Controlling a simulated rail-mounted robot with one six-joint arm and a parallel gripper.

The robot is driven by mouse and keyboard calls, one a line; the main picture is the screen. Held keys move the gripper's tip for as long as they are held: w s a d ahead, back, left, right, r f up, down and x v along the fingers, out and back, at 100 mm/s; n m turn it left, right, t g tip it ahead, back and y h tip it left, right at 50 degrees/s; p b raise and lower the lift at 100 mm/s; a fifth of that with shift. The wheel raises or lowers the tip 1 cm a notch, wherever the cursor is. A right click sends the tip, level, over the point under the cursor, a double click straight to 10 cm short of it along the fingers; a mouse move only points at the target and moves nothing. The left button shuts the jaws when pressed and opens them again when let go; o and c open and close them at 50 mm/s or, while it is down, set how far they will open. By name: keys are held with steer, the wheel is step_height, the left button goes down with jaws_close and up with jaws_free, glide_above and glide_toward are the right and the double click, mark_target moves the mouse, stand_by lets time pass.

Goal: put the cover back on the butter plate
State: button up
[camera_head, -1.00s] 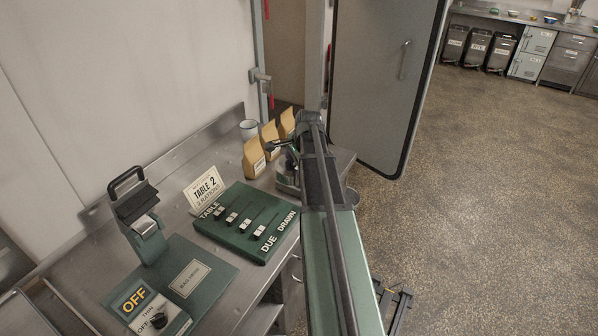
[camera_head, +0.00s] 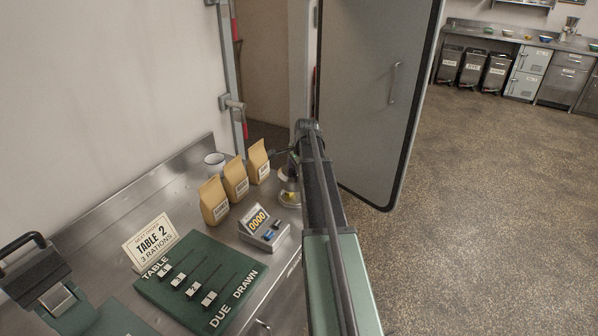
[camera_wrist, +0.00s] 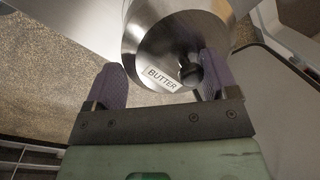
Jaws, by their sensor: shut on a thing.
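The butter cover (camera_wrist: 152,45) is a shiny metal lid with a BUTTER label and a dark knob (camera_wrist: 190,75). In the wrist view it lies at the purple fingertips of my gripper (camera_wrist: 163,73), which is shut on it. The grip's exact contact is unclear. In the head view, my arm partly hides a metal piece and the round butter plate (camera_head: 289,201) at the counter's far right edge. A small yellow patch, likely butter, shows there. Whether cover and plate touch cannot be told.
Paper bags (camera_head: 236,180) and a white mug (camera_head: 214,163) stand left of the plate. A counter device reading 0000 (camera_head: 264,228), a green TABLE board (camera_head: 205,283) and a TABLE 2 card (camera_head: 151,241) are nearer. A grey door (camera_head: 375,90) stands open beyond my arm.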

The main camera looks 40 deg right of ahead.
steer(key=shift+s+d+b+x, duration=0.1)
steer(key=shift+s+b+x, duration=0.1)
steer(key=shift+b+x, duration=0.75)
steer(key=shift+s+d+b+x, duration=0.1)
steer(key=shift+s+b+x, duration=0.1)
steer(key=shift+b+x, duration=0.75)
steer(key=shift+s+b+x, duration=0.2)
steer(key=shift+b+x, duration=0.6)
steer(key=shift+x, duration=0.25)
steer(key=shift+f, duration=0.25)
steer(key=o, duration=0.8)
steer(key=shift+o, duration=0.2)
steer(key=p+v, duration=0.3)
steer(key=w+p+v, duration=0.1)
steer(key=p+v, duration=0.3)
steer(key=shift+w+a+r, duration=0.1)
steer(key=shift+w+r, duration=0.05)
steer(key=shift+w, duration=0.05)
